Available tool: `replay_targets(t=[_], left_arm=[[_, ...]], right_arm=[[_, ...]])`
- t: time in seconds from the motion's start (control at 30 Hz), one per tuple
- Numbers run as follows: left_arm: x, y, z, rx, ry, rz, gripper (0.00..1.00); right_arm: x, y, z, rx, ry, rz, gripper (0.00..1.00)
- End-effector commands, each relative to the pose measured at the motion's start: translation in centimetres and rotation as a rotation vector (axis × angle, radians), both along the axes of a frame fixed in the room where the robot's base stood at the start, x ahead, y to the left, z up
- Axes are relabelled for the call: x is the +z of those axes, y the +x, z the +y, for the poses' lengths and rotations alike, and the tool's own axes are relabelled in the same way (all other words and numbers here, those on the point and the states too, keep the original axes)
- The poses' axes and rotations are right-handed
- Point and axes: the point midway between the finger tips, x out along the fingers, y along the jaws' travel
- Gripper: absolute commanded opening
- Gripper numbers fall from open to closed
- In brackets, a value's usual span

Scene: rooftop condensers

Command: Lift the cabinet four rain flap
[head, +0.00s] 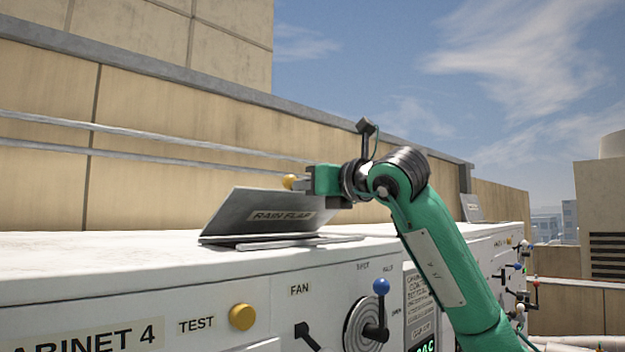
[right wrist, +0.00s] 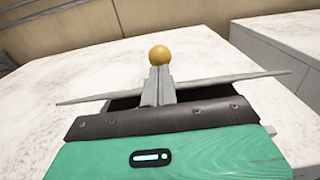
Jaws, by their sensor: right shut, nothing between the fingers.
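The rain flap (head: 262,210) is a grey plate labelled RAIN FLAP on the white top of cabinet 4 (head: 120,255). It stands tilted up, its lower edge near the cabinet top and its upper edge raised. A yellow ball knob (head: 289,181) shows at its upper edge. My right gripper (head: 301,184) is at that upper edge, its fingers shut and empty. In the right wrist view the closed fingertips (right wrist: 160,75) point at the yellow knob (right wrist: 159,55), and the flap's edge (right wrist: 235,79) runs behind the fingers. Whether the fingertips touch the knob is unclear. My left gripper is out of view.
The cabinet front carries a yellow TEST button (head: 242,317), a FAN lever (head: 307,337) and a blue-knobbed dial handle (head: 380,288). A tan wall with pipes (head: 150,135) stands behind. Another raised flap (head: 471,207) shows farther right. The cabinet top at left is clear.

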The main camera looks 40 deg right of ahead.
Motion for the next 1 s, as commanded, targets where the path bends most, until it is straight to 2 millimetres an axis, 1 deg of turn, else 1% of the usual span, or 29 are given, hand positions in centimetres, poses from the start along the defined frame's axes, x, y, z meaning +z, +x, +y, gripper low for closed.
replay_targets(t=[0.03,0.27,0.8,1.0], left_arm=[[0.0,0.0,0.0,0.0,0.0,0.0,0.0],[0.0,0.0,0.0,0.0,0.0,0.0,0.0],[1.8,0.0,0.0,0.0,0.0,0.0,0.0],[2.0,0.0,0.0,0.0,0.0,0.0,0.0]], right_arm=[[-0.5,0.4,0.1,0.0,-0.001,0.012,0.0],[-0.5,0.4,0.1,0.0,-0.001,0.013,0.0],[1.3,1.9,0.2,0.0,-0.001,0.014,0.0],[1.5,2.2,0.2,0.0,-0.001,0.014,0.0]])
